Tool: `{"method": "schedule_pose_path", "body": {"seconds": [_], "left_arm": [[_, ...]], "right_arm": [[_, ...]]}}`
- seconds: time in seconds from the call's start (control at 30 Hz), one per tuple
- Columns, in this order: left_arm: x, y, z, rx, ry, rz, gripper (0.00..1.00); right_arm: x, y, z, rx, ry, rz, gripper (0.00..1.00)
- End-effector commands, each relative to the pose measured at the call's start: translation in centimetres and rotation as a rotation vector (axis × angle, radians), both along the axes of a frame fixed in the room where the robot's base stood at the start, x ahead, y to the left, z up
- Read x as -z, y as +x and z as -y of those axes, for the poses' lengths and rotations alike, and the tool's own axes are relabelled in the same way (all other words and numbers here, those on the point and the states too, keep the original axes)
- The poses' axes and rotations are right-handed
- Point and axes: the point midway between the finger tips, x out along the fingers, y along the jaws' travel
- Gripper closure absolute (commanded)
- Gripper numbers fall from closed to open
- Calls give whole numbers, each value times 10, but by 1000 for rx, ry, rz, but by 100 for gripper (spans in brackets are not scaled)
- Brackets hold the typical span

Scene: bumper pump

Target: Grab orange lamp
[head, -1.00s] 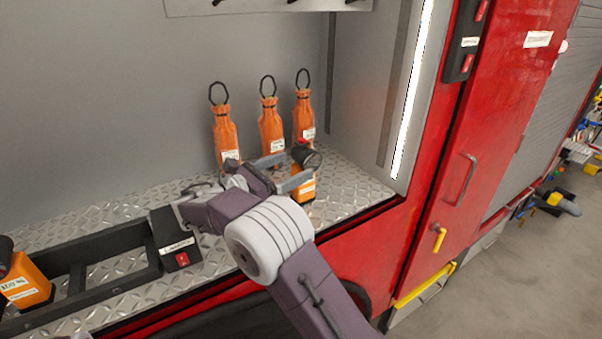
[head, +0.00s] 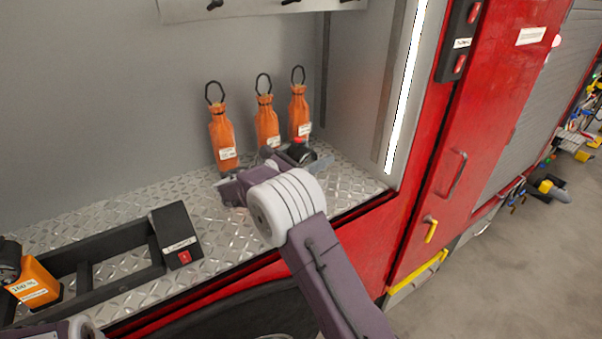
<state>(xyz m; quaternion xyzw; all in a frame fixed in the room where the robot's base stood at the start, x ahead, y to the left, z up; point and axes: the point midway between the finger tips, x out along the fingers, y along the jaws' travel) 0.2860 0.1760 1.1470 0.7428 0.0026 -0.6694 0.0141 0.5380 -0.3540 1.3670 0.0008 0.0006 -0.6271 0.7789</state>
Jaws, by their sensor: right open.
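An orange lamp stands on the diamond-plate shelf, in front of the orange bags. Its black head (head: 299,150) with a red top shows, but my right arm hides its orange body. My right gripper (head: 297,161) is open at the lamp, with a grey finger showing on either side of the head. I cannot tell whether the fingers touch it. A second orange lamp (head: 38,284) with a black head stands at the far left by the black rack. Part of my left arm shows at the bottom left; its fingers are not visible.
Three orange bags (head: 267,126) with black loops stand close behind the lamp. A black rack (head: 130,238) with a box end lies left on the shelf (head: 345,190). The compartment's side wall and red frame bound the right. Bare shelf lies between rack and gripper.

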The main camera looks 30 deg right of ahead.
Motion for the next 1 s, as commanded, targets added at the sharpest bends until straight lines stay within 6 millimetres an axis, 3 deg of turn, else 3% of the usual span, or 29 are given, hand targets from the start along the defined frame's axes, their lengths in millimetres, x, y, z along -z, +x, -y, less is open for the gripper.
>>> {"method": "schedule_pose_path", "body": {"seconds": [0.1,0.4,0.73,1.0], "left_arm": [[1,0,0,0,0,0,64],[1,0,0,0,0,0,64],[4,0,0,0,0,0,64],[16,0,0,0,0,0,64]], "right_arm": [[1,0,0,0,0,0,17],[1,0,-1,0,0,0,100],[-7,0,-1,1,-1,6,100],[-68,0,0,1,0,10,100]]}}
